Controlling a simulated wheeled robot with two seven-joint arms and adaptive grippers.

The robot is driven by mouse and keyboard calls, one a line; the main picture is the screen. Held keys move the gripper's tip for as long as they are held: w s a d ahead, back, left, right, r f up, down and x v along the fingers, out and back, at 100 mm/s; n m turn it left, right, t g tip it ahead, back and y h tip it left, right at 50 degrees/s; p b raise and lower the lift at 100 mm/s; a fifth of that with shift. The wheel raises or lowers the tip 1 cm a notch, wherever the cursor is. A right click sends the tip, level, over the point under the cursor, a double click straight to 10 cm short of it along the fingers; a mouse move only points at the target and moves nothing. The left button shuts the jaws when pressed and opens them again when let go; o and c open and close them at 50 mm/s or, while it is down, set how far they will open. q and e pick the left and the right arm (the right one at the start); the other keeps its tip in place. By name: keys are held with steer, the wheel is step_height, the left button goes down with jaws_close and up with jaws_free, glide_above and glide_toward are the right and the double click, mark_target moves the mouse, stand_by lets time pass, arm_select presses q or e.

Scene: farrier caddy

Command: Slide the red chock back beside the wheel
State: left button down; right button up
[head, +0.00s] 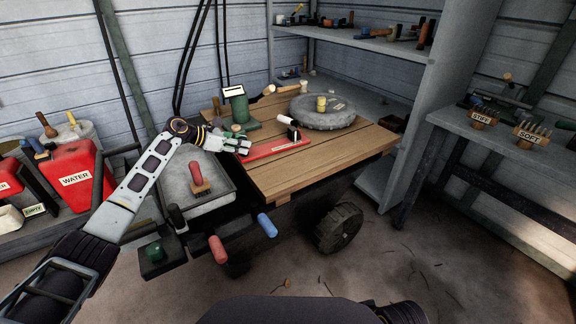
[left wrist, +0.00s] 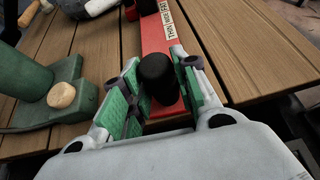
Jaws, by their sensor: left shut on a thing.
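A long red bar (head: 278,148) with a white label lies flat on the wooden table top; it looks like the red chock. It also shows in the left wrist view (left wrist: 157,38), with a black knob (left wrist: 157,76) standing at its near end. My left gripper (head: 238,146) is shut on this knob, with green finger pads (left wrist: 152,104) on either side. A round grey stone-like wheel (head: 318,118) lies flat behind the bar, with a yellow knob on it. A dark tyred wheel (head: 338,228) is under the table. My right gripper is out of view.
A green canister (head: 236,104) stands close to the left gripper. A white-ended dark piece (head: 292,132) is at the bar's far end. A grey tray (head: 205,185) with a red-handled tool is left of the table. The table's front right is clear planks.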

arm_select(q)
steer(key=shift+w+a+b, duration=0.25)
steer(key=shift+w+b, duration=0.6)
steer(key=shift+w, duration=0.2)
steer(key=c, duration=1)
jaws_free()
steer(key=shift+f, duration=0.15)
steer(key=shift+a, duration=0.1)
steer(key=v, duration=1.2)
step_height(320, 180, up, 9)
steer(key=p, duration=0.9)
